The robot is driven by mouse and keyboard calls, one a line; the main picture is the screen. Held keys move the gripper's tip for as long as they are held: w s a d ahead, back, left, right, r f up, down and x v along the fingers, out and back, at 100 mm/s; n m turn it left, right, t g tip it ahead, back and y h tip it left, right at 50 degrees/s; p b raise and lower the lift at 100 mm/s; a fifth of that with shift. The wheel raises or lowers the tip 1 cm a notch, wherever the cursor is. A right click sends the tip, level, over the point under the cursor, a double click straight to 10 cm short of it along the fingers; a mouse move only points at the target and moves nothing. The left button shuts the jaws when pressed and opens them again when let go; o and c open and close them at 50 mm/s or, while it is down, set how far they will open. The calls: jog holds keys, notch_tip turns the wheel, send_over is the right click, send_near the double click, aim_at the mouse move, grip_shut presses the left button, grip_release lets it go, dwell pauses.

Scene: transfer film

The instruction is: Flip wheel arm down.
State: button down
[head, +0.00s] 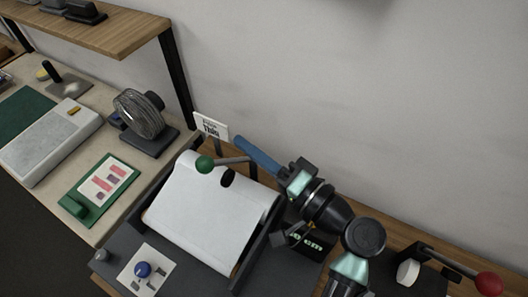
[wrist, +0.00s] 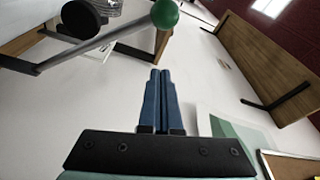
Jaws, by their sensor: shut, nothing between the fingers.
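The wheel arm (head: 236,160) is a grey bar with a green ball knob (head: 205,164) at its left end. A dark wheel (head: 228,178) hangs from it over a white sheet on the roller machine (head: 278,212). My gripper (head: 238,140) has blue fingers, shut and empty, pointing up and left just behind the bar, near the wall. In the wrist view my fingertips (wrist: 160,72) are together; the wheel arm (wrist: 95,43), green knob (wrist: 165,14) and wheel (wrist: 82,18) lie beyond them, up and left. Contact cannot be told.
A small sign (head: 211,127) stands behind the machine at the wall. A red-knobbed lever (head: 488,284) is at the lower right. A blue-knobbed panel (head: 143,269) lies in front.

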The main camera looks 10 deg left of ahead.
jog(key=a+p, duration=0.1)
jog(key=s+a+p, duration=0.1)
jog(key=a+f+p, duration=0.1)
jog(key=a, duration=0.1)
jog(key=shift+s+a, duration=0.1)
jog(key=shift+s, duration=0.25)
